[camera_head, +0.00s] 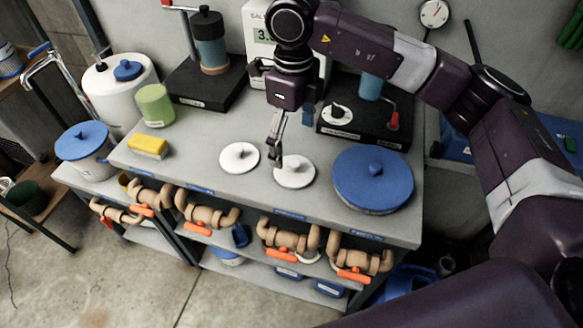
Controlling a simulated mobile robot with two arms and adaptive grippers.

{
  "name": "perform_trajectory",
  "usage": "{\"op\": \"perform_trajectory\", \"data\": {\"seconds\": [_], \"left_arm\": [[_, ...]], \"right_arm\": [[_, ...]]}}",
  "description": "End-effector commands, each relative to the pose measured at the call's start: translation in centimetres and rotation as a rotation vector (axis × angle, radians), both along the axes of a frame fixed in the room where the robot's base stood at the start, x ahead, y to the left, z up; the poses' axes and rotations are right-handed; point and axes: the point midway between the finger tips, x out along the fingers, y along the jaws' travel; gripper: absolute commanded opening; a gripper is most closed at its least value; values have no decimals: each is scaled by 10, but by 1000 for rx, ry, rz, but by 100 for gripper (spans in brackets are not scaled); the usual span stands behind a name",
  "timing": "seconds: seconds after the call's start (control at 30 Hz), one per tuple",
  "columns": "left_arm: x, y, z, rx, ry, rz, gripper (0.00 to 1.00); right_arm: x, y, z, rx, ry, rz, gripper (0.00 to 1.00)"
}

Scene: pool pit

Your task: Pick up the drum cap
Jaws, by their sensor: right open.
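My right gripper (276,140) points down over the grey bench (220,195), its fingers open and seen nearly edge-on. It hangs at the left edge of a round white cap with a small knob (296,176). Whether a fingertip touches this cap cannot be told. A similar white cap (238,158) lies just to the left. A large blue lid with a knob (372,180) lies at the right end of the bench. A small blue cap (128,69) sits on the white drum (118,95) at back left. Which one is the drum cap is not clear. My left gripper is out of view.
A yellow sponge (148,146) and a green cup (154,104) stand on the left of the bench. Black-based devices (206,84) stand along the back. A blue-lidded bucket (84,142) is at far left. Pipes with orange handles (290,240) fill the shelf below.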

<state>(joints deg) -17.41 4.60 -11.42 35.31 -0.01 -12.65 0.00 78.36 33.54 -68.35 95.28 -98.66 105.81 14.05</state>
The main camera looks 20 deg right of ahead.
Motion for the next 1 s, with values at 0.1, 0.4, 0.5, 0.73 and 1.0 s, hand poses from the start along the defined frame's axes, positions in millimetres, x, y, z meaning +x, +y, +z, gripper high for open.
{"op": "perform_trajectory", "data": {"seconds": [0.1,0.4,0.5,0.73,1.0], "left_arm": [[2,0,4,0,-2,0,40],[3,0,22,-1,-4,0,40],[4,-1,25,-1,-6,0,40],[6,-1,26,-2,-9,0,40],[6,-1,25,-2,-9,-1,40]], "right_arm": [[-1,-1,-11,-1,4,0,90],[-6,-3,-48,-1,6,1,90],[-6,-3,-63,0,4,0,90],[-5,-3,-75,1,1,2,90],[-5,-3,-74,1,1,2,73]]}}
